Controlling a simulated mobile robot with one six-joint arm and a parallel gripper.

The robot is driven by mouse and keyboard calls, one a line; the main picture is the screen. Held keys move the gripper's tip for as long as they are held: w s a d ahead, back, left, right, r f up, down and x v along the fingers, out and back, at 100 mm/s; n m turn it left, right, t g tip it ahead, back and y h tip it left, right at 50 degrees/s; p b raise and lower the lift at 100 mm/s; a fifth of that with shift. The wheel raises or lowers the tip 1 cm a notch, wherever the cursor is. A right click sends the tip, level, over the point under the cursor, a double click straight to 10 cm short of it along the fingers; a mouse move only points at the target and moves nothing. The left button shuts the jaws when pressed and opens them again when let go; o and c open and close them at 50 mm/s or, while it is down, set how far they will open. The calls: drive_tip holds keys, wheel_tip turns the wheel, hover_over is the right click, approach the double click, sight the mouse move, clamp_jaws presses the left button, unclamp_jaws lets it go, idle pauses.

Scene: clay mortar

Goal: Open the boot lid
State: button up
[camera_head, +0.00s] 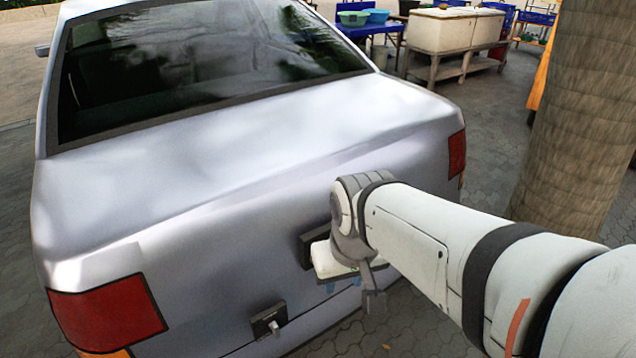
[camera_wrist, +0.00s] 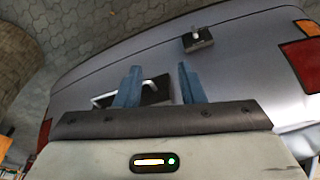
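The silver boot lid (camera_head: 200,185) of the car appears shut; it also shows in the wrist view (camera_wrist: 235,75). A black plate with a pale bar handle (camera_wrist: 155,88) is on it in the wrist view. In the head view that black plate (camera_head: 306,247) is mostly hidden by my arm. A second black plate with a small pale knob (camera_head: 268,321) sits lower left, also in the wrist view (camera_wrist: 197,40). My gripper (camera_wrist: 158,68) is open, its blue fingers either side of part of the handle. The left finger overlaps the bar; I cannot tell whether it touches.
Red tail lights (camera_head: 107,314) mark the car's rear corners. A thick tree trunk (camera_head: 580,120) stands at the right near my arm. Tables with tubs (camera_head: 440,30) stand far back. Paved ground (camera_head: 425,325) is clear behind the car.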

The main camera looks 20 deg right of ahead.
drive_tip(key=shift+s, duration=0.1)
drive_tip(key=w+a+f+m+y+b, duration=0.2)
drive_tip(key=w+f+m+y+b, duration=0.3)
drive_tip(key=w+f+y, duration=0.5)
drive_tip(key=w+d+f+m+t+h+b, duration=0.1)
drive_tip(key=w+d+f+m+t+h, duration=0.2)
drive_tip(key=d, duration=0.4)
drive_tip(key=w+d+f+m+t+b, duration=0.1)
drive_tip(key=w+d+f+m+t, duration=0.3)
drive_tip(key=d, duration=0.3)
drive_tip(key=w+d+f+m+t+h+b, duration=0.25)
drive_tip(key=d+f+t, duration=0.2)
drive_tip(key=d, duration=0.25)
drive_tip(key=shift+t+y, duration=0.35)
drive_tip(key=shift+t, duration=0.1)
drive_tip(key=p+x, duration=0.1)
drive_tip(key=x, duration=0.6)
drive_tip(key=shift+w+a+r, duration=0.1)
drive_tip(key=shift+a, duration=0.05)
drive_tip(key=shift+c, duration=0.2)
clamp_jaws()
